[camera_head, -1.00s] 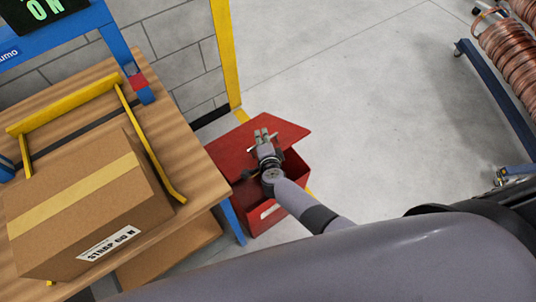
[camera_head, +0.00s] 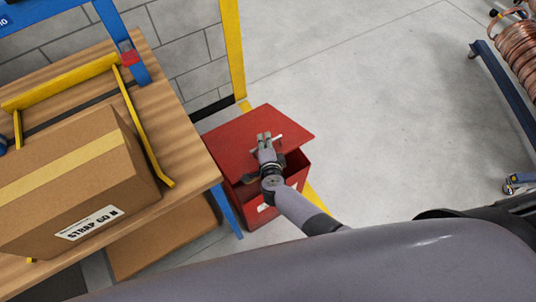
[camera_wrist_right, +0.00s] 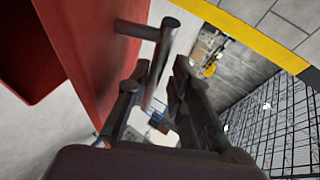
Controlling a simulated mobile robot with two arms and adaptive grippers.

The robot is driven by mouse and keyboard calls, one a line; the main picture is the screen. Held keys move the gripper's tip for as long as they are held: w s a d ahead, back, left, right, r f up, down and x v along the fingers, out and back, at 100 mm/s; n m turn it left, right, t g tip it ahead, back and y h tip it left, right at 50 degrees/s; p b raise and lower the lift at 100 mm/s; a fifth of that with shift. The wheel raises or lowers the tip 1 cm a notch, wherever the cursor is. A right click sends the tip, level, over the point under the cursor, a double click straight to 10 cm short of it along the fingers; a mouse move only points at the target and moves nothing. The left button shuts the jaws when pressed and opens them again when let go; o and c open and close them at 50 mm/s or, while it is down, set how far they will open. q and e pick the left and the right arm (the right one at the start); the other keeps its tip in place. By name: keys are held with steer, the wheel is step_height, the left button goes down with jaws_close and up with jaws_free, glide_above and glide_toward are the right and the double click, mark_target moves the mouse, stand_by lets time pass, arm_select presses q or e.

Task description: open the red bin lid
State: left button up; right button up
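The red bin stands on the floor beside the bench; its front wall (camera_head: 296,180) shows in the head view. Its red lid (camera_head: 240,135) is tilted up, with a dark gap under its right edge. In the right wrist view the lid (camera_wrist_right: 95,50) is at the left, and its grey bar handle (camera_wrist_right: 162,60) stands off it on a post. My right gripper (camera_head: 264,138) is at the handle. In the wrist view its fingers (camera_wrist_right: 163,68) are spread on either side of the bar, with a gap visible on the right. My left gripper is not in view.
A wooden bench (camera_head: 185,150) with a cardboard box (camera_head: 75,185) and a yellow frame (camera_head: 140,125) stands left of the bin. A yellow post (camera_head: 233,50) rises behind. The floor (camera_head: 370,110) to the right is clear up to a rack of copper coils (camera_head: 520,50).

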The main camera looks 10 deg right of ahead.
steer(key=shift+w+r+p+v, duration=0.1)
steer(key=shift+r+p+v, duration=0.1)
steer(key=shift+p+v, duration=0.9)
steer(key=shift+w+r+p+v, duration=0.1)
steer(key=shift+r+p+v, duration=0.15)
steer(key=shift+p+v, duration=0.9)
steer(key=shift+w+r+p+v, duration=0.15)
steer(key=shift+p+v, duration=0.3)
steer(key=shift+v, duration=1.25)
steer(key=r+p+v, duration=0.1)
steer(key=p+v, duration=0.5)
steer(key=v, duration=0.5)
steer(key=shift+a+r+p, duration=0.3)
steer(key=shift+r, duration=0.15)
steer(key=shift+w, duration=0.15)
